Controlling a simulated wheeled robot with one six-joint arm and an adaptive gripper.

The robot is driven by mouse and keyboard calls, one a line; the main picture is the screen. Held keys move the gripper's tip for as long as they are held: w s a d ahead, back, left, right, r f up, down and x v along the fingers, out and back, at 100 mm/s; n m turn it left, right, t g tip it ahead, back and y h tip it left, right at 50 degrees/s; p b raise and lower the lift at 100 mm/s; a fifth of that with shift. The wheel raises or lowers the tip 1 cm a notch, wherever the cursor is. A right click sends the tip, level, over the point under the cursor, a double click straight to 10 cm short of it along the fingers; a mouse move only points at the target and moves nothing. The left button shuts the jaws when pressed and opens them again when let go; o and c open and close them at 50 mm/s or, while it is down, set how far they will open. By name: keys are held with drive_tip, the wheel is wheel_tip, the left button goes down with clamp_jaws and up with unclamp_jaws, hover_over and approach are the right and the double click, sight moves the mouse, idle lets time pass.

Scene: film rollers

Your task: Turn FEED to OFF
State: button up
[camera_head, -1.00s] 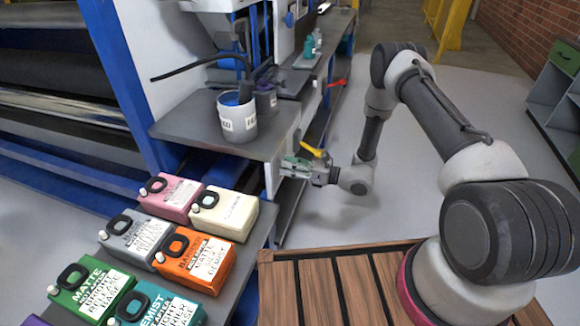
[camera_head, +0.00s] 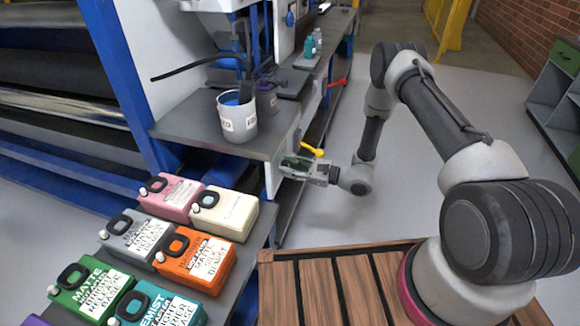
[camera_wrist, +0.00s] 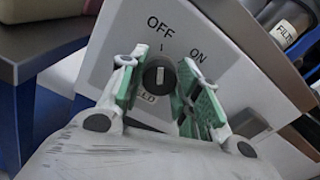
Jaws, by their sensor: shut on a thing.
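The FEED knob (camera_wrist: 160,76) is a small dark round dial with a pale line, on a light panel (camera_wrist: 232,48). OFF is printed above it and ON to its upper right. The pale line runs nearly straight up in the wrist view, toward the tick below OFF. The label under the knob is partly covered. My gripper (camera_wrist: 160,88) has its green-padded fingers on either side of the knob and is shut on it. In the head view my gripper (camera_head: 296,168) is at the bench's front side, and the knob is hidden there.
A yellow lever (camera_head: 312,150) is close above my gripper, and a red lever (camera_head: 337,83) is farther back. A labelled pot (camera_head: 237,117) stands on the grey bench above. Several coloured jugs stand at the lower left. Open floor lies right of my gripper.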

idle(0.4)
drive_tip(key=o, duration=1)
drive_tip(key=v, duration=1.2)
drive_tip(key=shift+f, duration=0.2)
